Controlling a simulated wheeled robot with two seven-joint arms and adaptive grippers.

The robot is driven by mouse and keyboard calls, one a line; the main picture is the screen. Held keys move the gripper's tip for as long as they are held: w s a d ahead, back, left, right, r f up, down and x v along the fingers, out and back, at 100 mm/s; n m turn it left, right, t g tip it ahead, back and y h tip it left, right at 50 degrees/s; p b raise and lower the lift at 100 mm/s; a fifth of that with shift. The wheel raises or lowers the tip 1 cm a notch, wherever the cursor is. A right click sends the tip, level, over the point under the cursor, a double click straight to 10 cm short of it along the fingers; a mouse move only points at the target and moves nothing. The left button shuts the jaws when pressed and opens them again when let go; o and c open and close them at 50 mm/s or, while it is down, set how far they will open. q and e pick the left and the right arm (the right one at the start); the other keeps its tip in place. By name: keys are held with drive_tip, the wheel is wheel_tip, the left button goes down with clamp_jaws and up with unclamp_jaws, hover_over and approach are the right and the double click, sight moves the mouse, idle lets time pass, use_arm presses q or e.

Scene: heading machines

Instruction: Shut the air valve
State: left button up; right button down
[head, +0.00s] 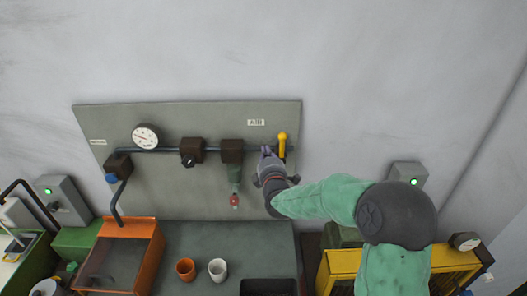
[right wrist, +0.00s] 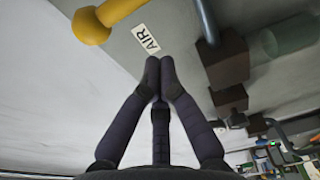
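The air valve has a yellow handle (head: 283,144) near the right end of the dark pipe on the grey panel. The handle stands upright, across the level pipe. In the right wrist view the yellow handle (right wrist: 92,25) is at the top left, with its rounded end nearest. My right gripper (head: 267,158) is just left of and slightly below the handle, in front of the panel. Its fingertips (right wrist: 160,65) are together with nothing seen between them, apart from the handle. My left gripper is not in view.
The AIR label (right wrist: 146,39) is on the panel (head: 190,112). Left along the pipe are dark blocks (head: 231,150), a gauge (head: 145,136) and a hanging bowl with a red tip (head: 235,200). Two cups (head: 217,268) stand on the bench below.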

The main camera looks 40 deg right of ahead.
drive_tip(key=v, duration=0.7)
drive_tip(key=shift+s+b, duration=0.2)
drive_tip(key=shift+b, duration=0.2)
drive_tip(key=shift+a+f, duration=0.1)
drive_tip(key=shift+a, duration=0.1)
